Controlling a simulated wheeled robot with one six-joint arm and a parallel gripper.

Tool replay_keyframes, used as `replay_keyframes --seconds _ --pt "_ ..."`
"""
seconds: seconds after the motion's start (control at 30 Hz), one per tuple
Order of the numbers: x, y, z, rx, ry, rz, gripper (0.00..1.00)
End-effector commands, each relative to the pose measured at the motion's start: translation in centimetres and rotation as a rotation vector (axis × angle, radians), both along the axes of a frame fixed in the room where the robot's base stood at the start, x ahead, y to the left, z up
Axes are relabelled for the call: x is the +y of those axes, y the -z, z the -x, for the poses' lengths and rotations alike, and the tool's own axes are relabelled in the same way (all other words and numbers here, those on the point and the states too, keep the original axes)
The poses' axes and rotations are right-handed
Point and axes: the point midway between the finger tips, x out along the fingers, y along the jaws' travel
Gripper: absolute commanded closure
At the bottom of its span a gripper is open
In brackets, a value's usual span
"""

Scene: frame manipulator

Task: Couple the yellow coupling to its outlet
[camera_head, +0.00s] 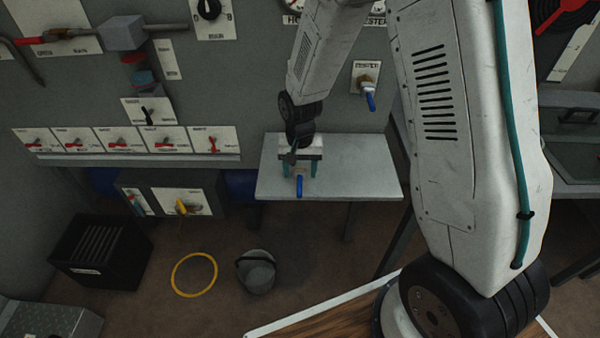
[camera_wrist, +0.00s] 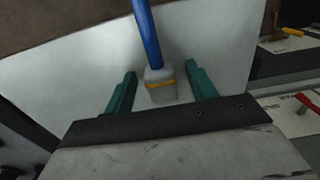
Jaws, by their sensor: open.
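My gripper (camera_head: 299,172) is open above the small grey table (camera_head: 350,175), its green fingers pointing down. In the wrist view, the fingers (camera_wrist: 162,77) stand either side of a pale grey block with a yellow band (camera_wrist: 161,85), with gaps on both sides. A blue rod-like part (camera_wrist: 146,32) extends from the block; it also shows below my gripper in the head view (camera_head: 299,187). The block may be the yellow coupling; my gripper hides it in the head view. A brass fitting with a blue lever (camera_head: 369,97) is on the wall below a small label.
A yellow lever-like part (camera_head: 181,207) sits on a low white panel; it appears in the wrist view (camera_wrist: 288,32). A yellow ring (camera_head: 194,274), a grey bucket (camera_head: 258,272) and a black crate (camera_head: 100,250) are on the floor. The table's right part is clear.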

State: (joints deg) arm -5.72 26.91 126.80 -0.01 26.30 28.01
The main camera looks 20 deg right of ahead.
Motion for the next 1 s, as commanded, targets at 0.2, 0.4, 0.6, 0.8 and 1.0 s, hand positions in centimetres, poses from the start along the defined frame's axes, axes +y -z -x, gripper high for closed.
replay_keyframes --seconds 0.2,0.4,0.6,0.8,1.0 --pt "0.0 0.0 0.0 0.0 0.0 0.0 0.44" --pt "0.0 -0.1 0.0 0.0 0.0 0.0 0.89" --pt "0.0 -0.1 0.0 -0.001 0.0 0.0 0.89" --pt "0.0 -0.9 -0.1 -0.003 0.001 0.0 0.89" --pt "-0.2 -3.3 -0.1 -0.004 0.003 0.0 0.89"
